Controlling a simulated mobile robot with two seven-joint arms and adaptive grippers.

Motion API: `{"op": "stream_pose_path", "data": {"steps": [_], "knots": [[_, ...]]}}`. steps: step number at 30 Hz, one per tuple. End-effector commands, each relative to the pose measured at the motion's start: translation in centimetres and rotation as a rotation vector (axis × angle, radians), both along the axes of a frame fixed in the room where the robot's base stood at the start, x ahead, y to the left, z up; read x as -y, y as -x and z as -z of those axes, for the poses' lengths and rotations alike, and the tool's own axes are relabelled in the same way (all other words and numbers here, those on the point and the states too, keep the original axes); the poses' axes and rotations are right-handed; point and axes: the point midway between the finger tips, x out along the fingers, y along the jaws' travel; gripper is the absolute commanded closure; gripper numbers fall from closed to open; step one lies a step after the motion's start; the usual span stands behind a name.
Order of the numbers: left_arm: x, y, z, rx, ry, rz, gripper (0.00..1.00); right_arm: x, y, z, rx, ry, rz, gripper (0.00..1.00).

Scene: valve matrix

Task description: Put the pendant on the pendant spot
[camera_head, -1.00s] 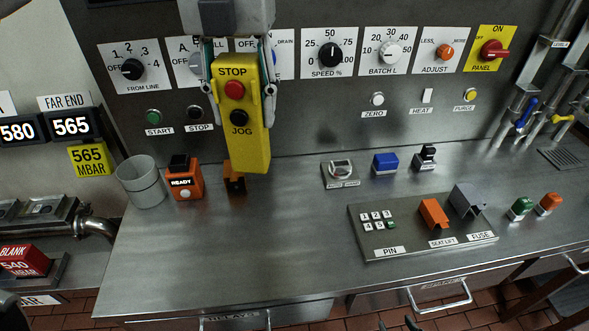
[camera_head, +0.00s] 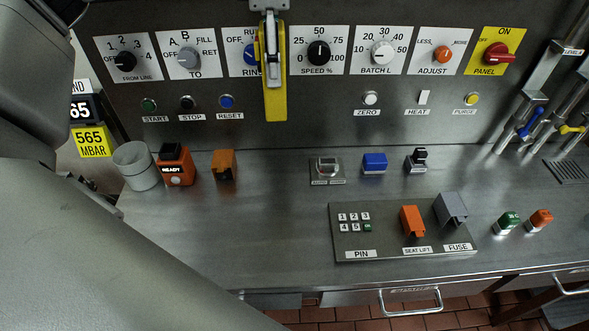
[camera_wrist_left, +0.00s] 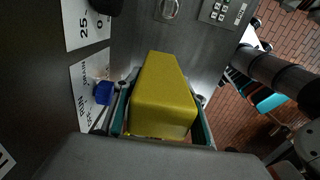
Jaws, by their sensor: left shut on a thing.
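The pendant (camera_head: 275,98) is a long yellow box. My left gripper (camera_head: 271,60) is shut on it and holds it up in front of the control panel, over the edge of the rinse dial's label. In the left wrist view, the pendant (camera_wrist_left: 162,95) sits between the fingers with a plain yellow side facing the camera. Its buttons do not show now. I cannot make out a marked pendant spot. A dark arm-like part with teal pieces (camera_wrist_left: 268,102) shows at the right of the wrist view, perhaps my right gripper; its jaws are unclear.
On the steel bench (camera_head: 250,225) stand a grey cup (camera_head: 137,167), an orange READY box (camera_head: 176,165), an orange block (camera_head: 223,165), a blue block (camera_head: 375,162) and a keypad plate (camera_head: 372,243). My left arm covers the left foreground. The bench's middle is clear.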

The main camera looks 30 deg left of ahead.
Motion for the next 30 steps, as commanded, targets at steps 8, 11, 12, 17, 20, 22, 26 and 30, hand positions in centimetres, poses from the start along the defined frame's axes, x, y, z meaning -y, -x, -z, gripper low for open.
{"op": "stream_pose_path", "data": {"steps": [8, 11, 12, 17, 20, 22, 26, 30], "knots": [[-0.3, 0.1, 4.5, -0.007, 0.000, 0.020, 0.89, -0.1, -0.1, -0.1, 0.004, -0.004, 0.003, 0.60], [-0.3, 0.1, 6.9, -0.007, 0.000, 0.020, 0.89, -0.2, -0.2, -0.3, 0.009, -0.006, 0.001, 0.60], [-0.3, 0.1, 7.9, -0.007, 0.000, 0.020, 0.89, -0.2, -0.3, -0.4, 0.010, -0.006, 0.001, 0.60], [-0.3, 0.1, 11.7, -0.007, 0.000, 0.020, 0.89, -0.3, -0.4, -0.8, 0.014, -0.007, 0.001, 0.60], [-0.3, 0.1, 13.7, -0.005, 0.000, 0.019, 0.89, -0.2, -0.4, -0.8, 0.013, -0.007, 0.001, 0.60], [-0.3, 0.1, 14.8, -0.004, 0.000, 0.019, 0.89, -0.2, -0.3, -0.8, 0.011, -0.006, 0.002, 0.60], [-0.3, -0.1, 16.0, 0.000, 0.000, 0.018, 0.89, 0.0, -0.1, -0.4, 0.004, -0.002, 0.003, 0.60], [-0.3, 0.0, 16.8, -0.001, 0.000, 0.018, 0.89, 0.1, 0.1, -0.1, -0.003, 0.000, 0.004, 0.60]]}}
